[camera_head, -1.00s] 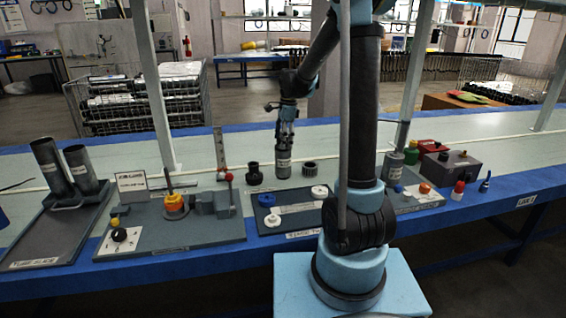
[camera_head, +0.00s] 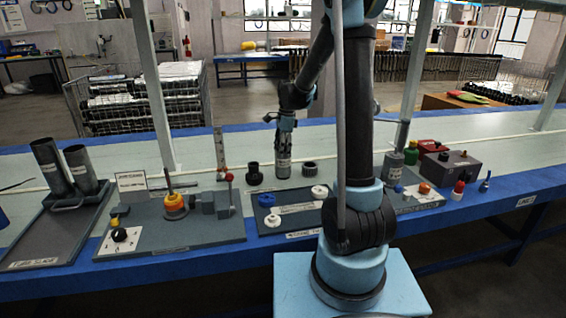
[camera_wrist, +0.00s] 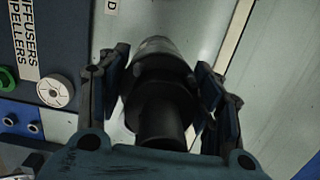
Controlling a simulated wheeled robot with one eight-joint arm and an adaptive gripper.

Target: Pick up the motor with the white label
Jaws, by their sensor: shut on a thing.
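The motor with the white label (camera_head: 284,164) is a grey, upright cylinder at the back of the bench, between two black parts. My gripper (camera_head: 284,146) comes down from above and is shut on its upper end. In the wrist view, the motor (camera_wrist: 160,100) shows as a dark, stepped body with a paler rounded end, between the two fingers of my gripper (camera_wrist: 160,82). Its label is hidden there. In the head view its base appears to be at bench level; I cannot tell whether it touches.
A black ring (camera_head: 254,174) and a black toothed part (camera_head: 309,168) stand close on either side. A dark tray (camera_head: 268,224) with white parts lies in front. A labelled grey cylinder (camera_head: 393,167) stands to the right, two grey tubes (camera_head: 50,166) to the left.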

